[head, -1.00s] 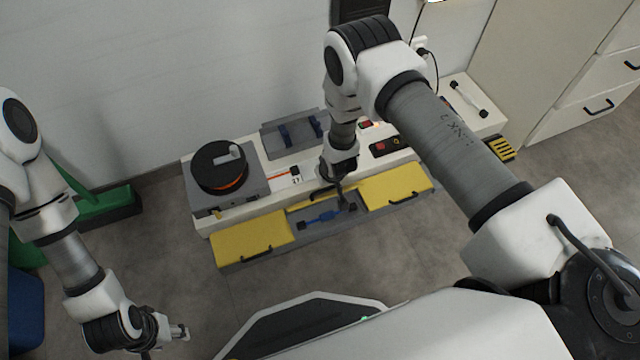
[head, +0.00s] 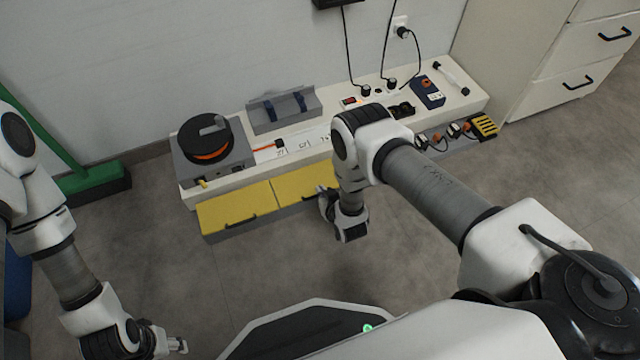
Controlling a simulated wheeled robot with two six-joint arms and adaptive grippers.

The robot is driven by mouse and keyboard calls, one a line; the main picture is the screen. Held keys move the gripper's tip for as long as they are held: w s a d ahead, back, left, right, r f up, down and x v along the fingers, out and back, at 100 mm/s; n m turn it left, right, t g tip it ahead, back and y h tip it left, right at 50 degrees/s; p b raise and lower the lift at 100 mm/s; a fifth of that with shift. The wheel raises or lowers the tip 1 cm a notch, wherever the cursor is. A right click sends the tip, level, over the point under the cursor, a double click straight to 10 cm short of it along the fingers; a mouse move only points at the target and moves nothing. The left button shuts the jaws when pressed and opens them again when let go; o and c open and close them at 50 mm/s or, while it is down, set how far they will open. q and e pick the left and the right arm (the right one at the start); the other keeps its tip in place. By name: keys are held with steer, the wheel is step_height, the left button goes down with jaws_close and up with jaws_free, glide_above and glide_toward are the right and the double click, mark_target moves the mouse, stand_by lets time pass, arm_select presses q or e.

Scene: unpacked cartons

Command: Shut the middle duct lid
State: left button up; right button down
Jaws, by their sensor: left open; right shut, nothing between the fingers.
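The duct is a long grey box along the front of the white bench. Its left yellow lid (head: 235,208) lies flat and shut. The yellow middle lid (head: 298,184) lies flat beside it, level with it, and covers the opening. My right gripper (head: 324,193) is shut and empty at the front right edge of the middle lid, by its dark handle; I cannot tell whether it touches. My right arm hides the part of the duct further right. My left gripper (head: 184,345) is open and empty, low at the left, far from the duct.
On the white bench (head: 190,190) stand a black cable reel (head: 207,139), a grey holder (head: 283,108) and a blue device (head: 428,92). Plugs and cords hang at the bench's right front. A green broom (head: 95,183) stands at left. The floor before the duct is clear.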

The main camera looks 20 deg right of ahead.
arm_select(q)
steer(key=shift+f+b, duration=0.45)
steer(key=shift+f, duration=0.2)
arm_select(e)
steer(key=shift+s+f, duration=0.25)
steer(key=shift+f, duration=0.45)
steer(key=shift+s+f, duration=0.25)
steer(key=shift+f, duration=0.4)
